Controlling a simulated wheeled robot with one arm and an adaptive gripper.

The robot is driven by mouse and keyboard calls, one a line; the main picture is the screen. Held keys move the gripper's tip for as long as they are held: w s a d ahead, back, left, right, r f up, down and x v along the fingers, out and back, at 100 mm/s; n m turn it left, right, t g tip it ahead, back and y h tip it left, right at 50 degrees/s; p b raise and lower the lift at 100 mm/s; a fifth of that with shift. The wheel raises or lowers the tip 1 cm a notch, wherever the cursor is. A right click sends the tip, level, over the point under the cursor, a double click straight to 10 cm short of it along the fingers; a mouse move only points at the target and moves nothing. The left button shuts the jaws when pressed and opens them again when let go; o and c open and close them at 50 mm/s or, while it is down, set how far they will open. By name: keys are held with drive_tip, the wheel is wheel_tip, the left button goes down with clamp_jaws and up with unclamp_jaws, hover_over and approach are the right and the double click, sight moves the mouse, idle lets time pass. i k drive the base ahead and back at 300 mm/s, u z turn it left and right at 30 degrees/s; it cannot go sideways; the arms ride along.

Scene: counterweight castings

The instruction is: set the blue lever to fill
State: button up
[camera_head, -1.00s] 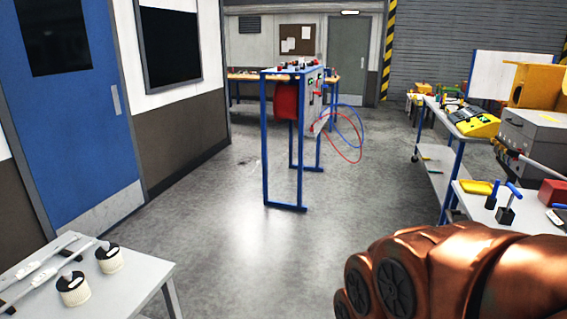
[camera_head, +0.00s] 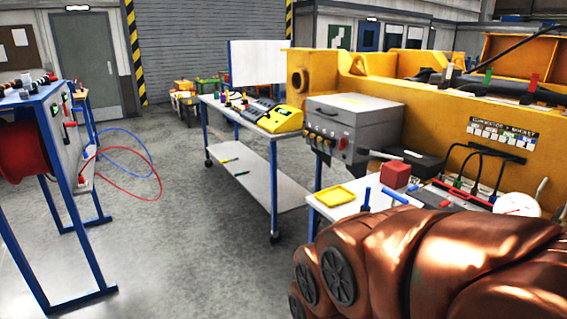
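Two blue handles stand on the near worktable at right: a short upright one (camera_head: 366,199) and a slanted one (camera_head: 394,196). Either may be the blue lever; I cannot tell which, and no "fill" mark is readable. My gripper is outside the view; only arm links show at the lower right.
The near worktable (camera_head: 327,208) also carries a yellow tray (camera_head: 335,195) and a red block (camera_head: 396,176). A grey box (camera_head: 350,122) and a large yellow casting (camera_head: 440,112) stand behind. A blue-framed panel stand (camera_head: 62,180) is at left. Grey floor (camera_head: 190,235) between is clear.

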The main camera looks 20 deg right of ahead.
sight(416, 187)
drive_tip(key=z, duration=1)
drive_tip(key=i, duration=0.95)
drive_tip(key=z, duration=0.75)
